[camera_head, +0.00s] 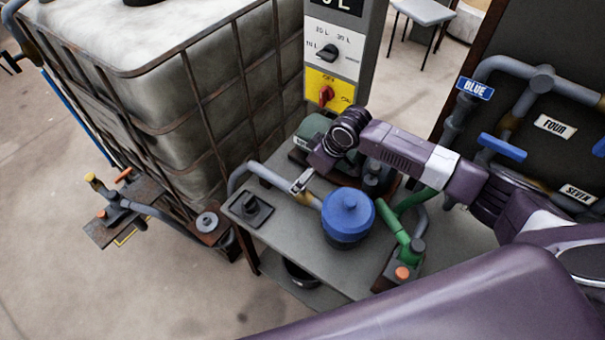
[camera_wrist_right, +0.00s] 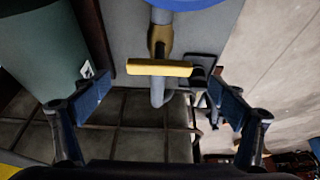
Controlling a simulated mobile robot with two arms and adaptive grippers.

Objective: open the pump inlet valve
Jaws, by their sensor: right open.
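In the right wrist view a valve with a yellow bar handle (camera_wrist_right: 160,68) sits on a grey pipe (camera_wrist_right: 160,95). The bar lies crosswise to the pipe. My right gripper (camera_wrist_right: 160,84) is open, with one finger on each side of the bar and a gap at both ends. In the head view my right gripper (camera_head: 302,183) is over the pipe (camera_head: 268,174) left of the blue pot (camera_head: 347,217), and mostly hides the handle there. The valve's tan body (camera_head: 309,199) shows just below the gripper. My left gripper is out of view.
The grey bench (camera_head: 300,238) carries a black pad (camera_head: 250,209) and green piping (camera_head: 397,229) with an orange cap. A caged tank (camera_head: 170,90) stands left. A control box (camera_head: 335,55) with a red knob is behind. Blue-handled valves (camera_head: 502,147) are at right.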

